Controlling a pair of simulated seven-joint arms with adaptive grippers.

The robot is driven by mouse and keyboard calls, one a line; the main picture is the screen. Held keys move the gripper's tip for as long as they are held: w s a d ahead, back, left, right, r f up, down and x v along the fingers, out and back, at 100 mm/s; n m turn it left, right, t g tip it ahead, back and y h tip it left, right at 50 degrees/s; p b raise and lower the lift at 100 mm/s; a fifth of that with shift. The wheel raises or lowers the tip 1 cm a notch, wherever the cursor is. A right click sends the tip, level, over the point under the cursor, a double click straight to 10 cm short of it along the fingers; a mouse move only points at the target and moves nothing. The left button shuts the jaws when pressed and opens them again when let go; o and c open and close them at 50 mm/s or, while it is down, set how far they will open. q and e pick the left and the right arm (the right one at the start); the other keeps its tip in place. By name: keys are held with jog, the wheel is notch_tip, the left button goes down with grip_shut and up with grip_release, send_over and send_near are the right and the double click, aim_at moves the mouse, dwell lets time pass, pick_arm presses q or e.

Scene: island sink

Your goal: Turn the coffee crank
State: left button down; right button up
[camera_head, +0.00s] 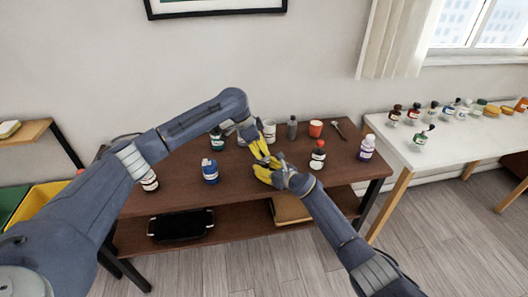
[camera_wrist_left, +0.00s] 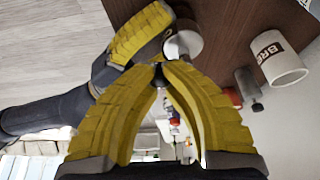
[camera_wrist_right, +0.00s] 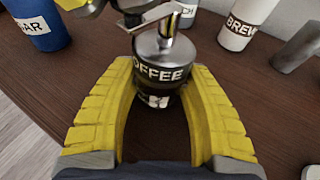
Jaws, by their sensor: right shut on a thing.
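The coffee grinder, a metal-topped jar labelled COFFEE (camera_wrist_right: 160,70), stands on the brown table between the yellow fingers of my right gripper (camera_wrist_right: 160,100), which is shut on it. Its metal crank (camera_wrist_right: 168,28) rises above the lid. My left gripper (camera_wrist_left: 159,68) is above the grinder, its fingertips close together at a small dark knob (camera_wrist_left: 158,78). I cannot tell whether they grip it. The round metal top (camera_wrist_left: 184,43) shows beyond the fingertips in the left wrist view. In the head view, the two grippers largely hide the grinder.
A white BREW cup (camera_wrist_right: 242,27) and a grey shaker (camera_head: 292,128) stand behind. A blue jar (camera_head: 209,172) stands left; a red-capped bottle (camera_head: 317,156) and a purple-labelled bottle (camera_head: 366,148) stand right. The table front (camera_head: 240,197) is clear.

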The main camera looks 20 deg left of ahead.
pick_arm(q)
jog(key=shift+a+m, duration=0.2)
jog(key=shift+m, duration=0.5)
jog(key=c, duration=1.3)
grip_release()
jog(key=shift+o, duration=0.2)
jog(key=v, duration=1.2)
jog(key=shift+a, duration=0.2)
jog(key=shift+w, duration=0.1)
